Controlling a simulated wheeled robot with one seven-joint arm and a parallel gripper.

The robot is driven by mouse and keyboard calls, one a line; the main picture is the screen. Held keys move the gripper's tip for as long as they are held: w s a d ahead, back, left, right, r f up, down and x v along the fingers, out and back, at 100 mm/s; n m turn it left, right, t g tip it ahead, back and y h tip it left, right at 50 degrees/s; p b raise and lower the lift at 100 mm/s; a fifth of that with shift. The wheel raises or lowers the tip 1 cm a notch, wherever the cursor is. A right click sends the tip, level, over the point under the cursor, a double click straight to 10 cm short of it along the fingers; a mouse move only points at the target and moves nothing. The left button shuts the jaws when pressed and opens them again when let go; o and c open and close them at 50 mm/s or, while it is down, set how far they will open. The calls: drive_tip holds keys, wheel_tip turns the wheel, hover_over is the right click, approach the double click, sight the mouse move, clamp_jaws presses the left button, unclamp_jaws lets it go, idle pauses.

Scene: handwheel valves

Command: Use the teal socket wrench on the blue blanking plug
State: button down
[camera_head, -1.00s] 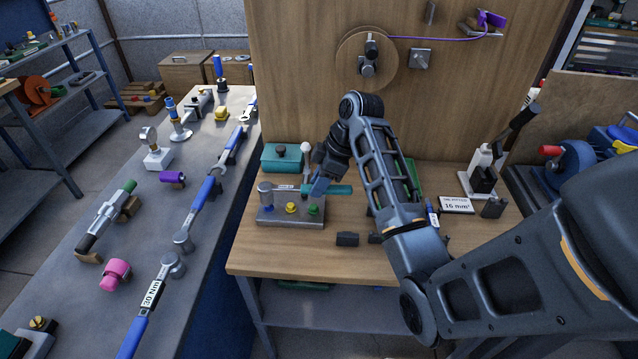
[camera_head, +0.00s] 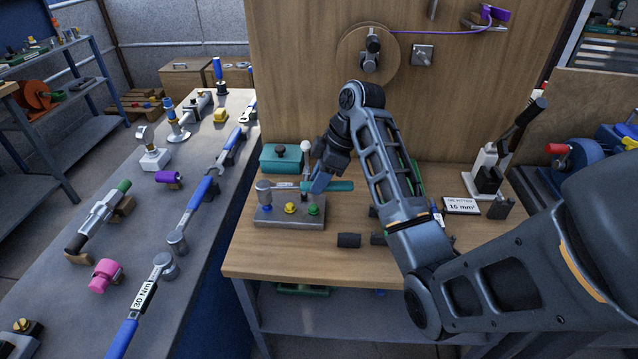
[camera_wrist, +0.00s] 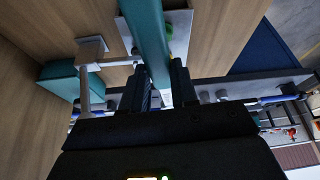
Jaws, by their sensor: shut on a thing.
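My gripper (camera_head: 317,183) is shut on the wrench, close to where the teal handle meets the shaft. In the wrist view the teal handle (camera_wrist: 150,38) runs between my two fingers (camera_wrist: 164,85). A yellow plug (camera_head: 290,208) and a green plug (camera_head: 313,209) show on the block, right of the socket.
A teal box (camera_head: 282,160) and a white-knobbed post (camera_head: 308,150) stand just behind the block. Dark cylinders (camera_head: 349,240) lie in front of it to the right. A wooden panel (camera_head: 300,70) rises behind. A grey bench (camera_head: 150,235) with tools is on the left.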

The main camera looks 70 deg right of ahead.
drive_tip(key=shift+f+b, duration=0.5)
drive_tip(key=shift+f, duration=0.5)
idle(0.4)
drive_tip(key=shift+a+r+p, duration=0.1)
drive_tip(key=shift+a+p, duration=0.05)
drive_tip(key=shift+p, duration=0.2)
drive_tip(key=shift+s+a+m+h+p, duration=0.25)
drive_tip(key=shift+a+m+h+p, duration=0.15)
drive_tip(key=shift+a+m+p, duration=0.5)
drive_tip(key=shift+d, duration=0.1)
drive_tip(key=shift+d+n, duration=0.3)
drive_tip(key=c, duration=1.4)
unclamp_jaws()
clamp_jaws()
